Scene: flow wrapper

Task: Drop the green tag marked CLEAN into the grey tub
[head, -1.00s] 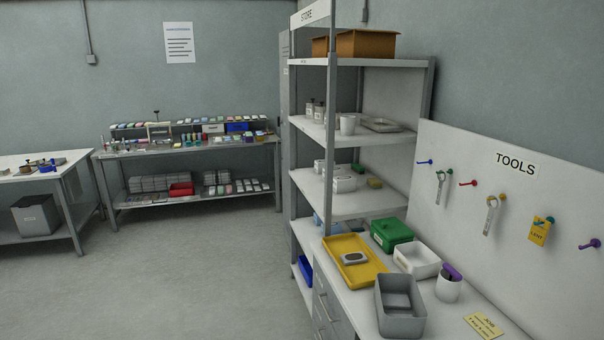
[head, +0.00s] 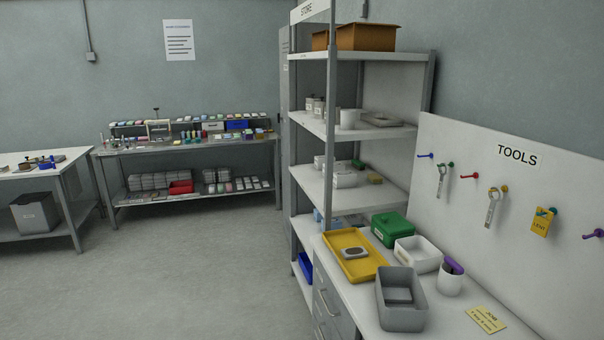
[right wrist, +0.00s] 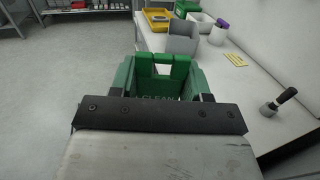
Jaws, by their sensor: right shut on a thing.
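The grey tub (head: 412,325) stands open on the white worktop in the head view, in front of a yellow tray. It also shows in the right wrist view (right wrist: 183,44), beyond my right gripper. My right gripper (right wrist: 162,68) is shut on the green tag (right wrist: 157,98), whose CLEAN lettering is faintly readable between the fingers. Much of the tag is hard to separate from the green parts around it. The gripper looks to be short of the tub in that view, apart from it. My left gripper is not in view.
Around the tub are the yellow tray (head: 374,273), a green box (head: 393,229), a white bin (head: 418,257) and a white cup (head: 449,283) holding a purple item. A job card (head: 486,319) lies to the right. The TOOLS board (head: 470,220) rises behind the worktop.

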